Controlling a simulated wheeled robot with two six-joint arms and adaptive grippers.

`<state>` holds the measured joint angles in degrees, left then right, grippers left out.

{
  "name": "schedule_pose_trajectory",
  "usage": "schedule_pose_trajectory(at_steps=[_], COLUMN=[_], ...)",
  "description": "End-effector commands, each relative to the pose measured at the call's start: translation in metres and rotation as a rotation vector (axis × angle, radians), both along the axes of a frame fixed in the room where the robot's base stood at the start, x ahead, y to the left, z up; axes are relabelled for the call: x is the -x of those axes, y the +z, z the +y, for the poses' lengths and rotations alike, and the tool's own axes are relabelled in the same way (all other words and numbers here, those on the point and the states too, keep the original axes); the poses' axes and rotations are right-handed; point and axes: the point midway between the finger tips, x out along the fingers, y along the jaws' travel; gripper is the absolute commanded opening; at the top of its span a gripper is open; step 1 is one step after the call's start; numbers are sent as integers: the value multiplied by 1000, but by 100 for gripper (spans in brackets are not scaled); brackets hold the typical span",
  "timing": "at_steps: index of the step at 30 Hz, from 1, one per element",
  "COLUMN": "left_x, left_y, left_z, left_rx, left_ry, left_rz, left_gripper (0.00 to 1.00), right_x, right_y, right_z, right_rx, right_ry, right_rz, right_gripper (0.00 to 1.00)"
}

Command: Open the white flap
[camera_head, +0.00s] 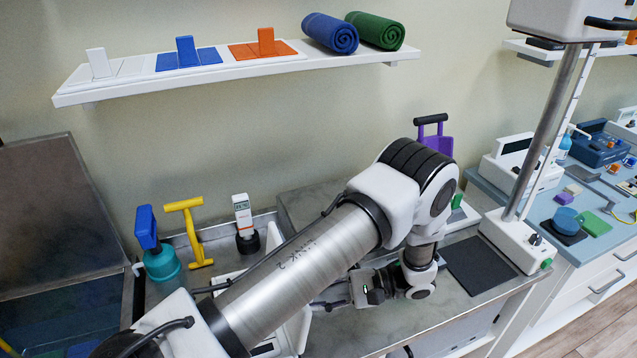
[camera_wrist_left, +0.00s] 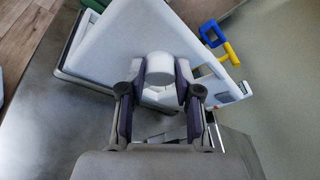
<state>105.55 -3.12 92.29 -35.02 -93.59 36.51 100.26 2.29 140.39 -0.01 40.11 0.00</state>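The white flap (camera_wrist_left: 112,48) is a broad, pale panel that fills much of the left wrist view. A rounded white knob (camera_wrist_left: 160,67) stands out from it. My left gripper (camera_wrist_left: 160,82) has its purple-padded fingers on both sides of this knob, with no clear gap, and looks shut on it. In the head view my left arm crosses from lower left and covers most of the white panel (camera_head: 296,328). My left gripper (camera_head: 320,304) points left there, partly hidden behind the arm. The flap's hinge and angle are hard to tell. My right gripper is not in view.
A teal pot with a blue handle (camera_head: 158,258), a yellow tool (camera_head: 190,232) and a white-orange meter (camera_head: 243,216) stand at the back left. A grey pole (camera_head: 540,130) rises at right beside a dark mat (camera_head: 478,266). A wall shelf (camera_head: 240,70) hangs above.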

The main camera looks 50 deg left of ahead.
Motion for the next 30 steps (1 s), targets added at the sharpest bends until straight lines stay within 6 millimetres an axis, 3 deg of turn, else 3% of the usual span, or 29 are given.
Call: schedule_pose_trajectory(at_steps=[1,2,3,14,24,30], left_x=[3,3,2,-4,-66,-89], left_y=[-6,-6,-6,-2,5,9], left_z=[0,0,0,-4,-51,-69], left_rx=[9,9,9,5,8,9], left_ry=[5,5,4,0,1,4], left_rz=[0,0,-1,-3,-5,-2], left_gripper=[47,58,59,59,59,59], right_x=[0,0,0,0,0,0], right_y=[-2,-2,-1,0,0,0], right_z=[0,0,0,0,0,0], right_rx=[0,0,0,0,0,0], right_ry=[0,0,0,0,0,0], right_rz=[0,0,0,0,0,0], right_gripper=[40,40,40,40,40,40])
